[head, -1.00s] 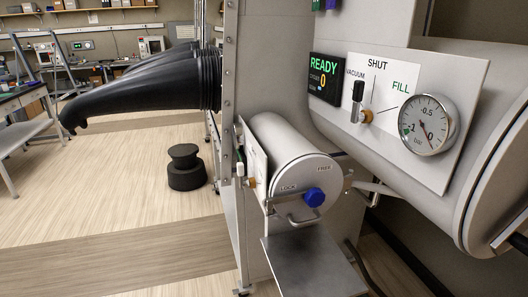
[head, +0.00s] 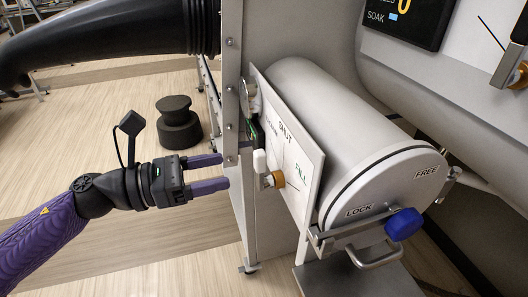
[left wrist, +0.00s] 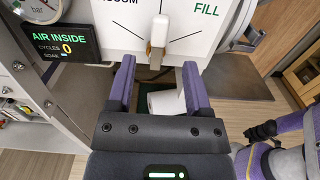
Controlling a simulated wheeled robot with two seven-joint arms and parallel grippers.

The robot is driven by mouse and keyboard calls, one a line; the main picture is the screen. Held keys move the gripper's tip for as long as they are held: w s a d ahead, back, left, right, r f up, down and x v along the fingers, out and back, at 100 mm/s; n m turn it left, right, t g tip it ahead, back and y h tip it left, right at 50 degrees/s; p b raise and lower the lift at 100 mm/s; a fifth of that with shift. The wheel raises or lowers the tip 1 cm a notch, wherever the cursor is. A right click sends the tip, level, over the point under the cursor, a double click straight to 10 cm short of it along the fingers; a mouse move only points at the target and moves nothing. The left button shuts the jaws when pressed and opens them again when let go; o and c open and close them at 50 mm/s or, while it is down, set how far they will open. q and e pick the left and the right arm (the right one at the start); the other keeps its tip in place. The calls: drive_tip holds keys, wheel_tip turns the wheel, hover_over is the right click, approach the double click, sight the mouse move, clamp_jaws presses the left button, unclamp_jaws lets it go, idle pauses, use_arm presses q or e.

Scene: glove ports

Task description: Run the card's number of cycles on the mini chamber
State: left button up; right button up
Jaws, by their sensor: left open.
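The mini chamber (head: 340,110) is a light grey cylinder with its round end door (head: 385,190) closed. A blue knob (head: 404,224) sits on a bar across the door, below the LOCK and FREE labels. Its side valve panel (head: 300,190) is marked SHUT, VACUUM and FILL and carries a white valve handle (head: 260,162). My left gripper (head: 215,172) is open and empty, left of the handle and apart from it. In the left wrist view the handle (left wrist: 158,32) lies ahead, between the fingers' lines. A small display (left wrist: 62,45) reads AIR INSIDE, cycles 0. No card shows.
The large chamber's display (head: 405,18) and valve lever (head: 512,60) are at the upper right. A black glove (head: 100,30) sticks out at the upper left. A dark round stool-like object (head: 178,125) stands on the open floor. A metal post (head: 232,90) stands close beside the panel.

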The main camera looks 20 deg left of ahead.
sight(254, 162)
use_arm(q)
drive_tip(key=p+x, duration=0.1)
drive_tip(key=x, duration=0.6)
drive_tip(key=shift+r, duration=0.1)
drive_tip(key=shift+w+d, duration=0.25)
drive_tip(key=shift+d, duration=0.15)
drive_tip(key=c, duration=0.9)
clamp_jaws()
use_arm(e)
drive_tip(key=shift+w+a+r, duration=0.2)
drive_tip(key=shift+a+r, duration=0.05)
drive_tip(key=shift+r, duration=0.4)
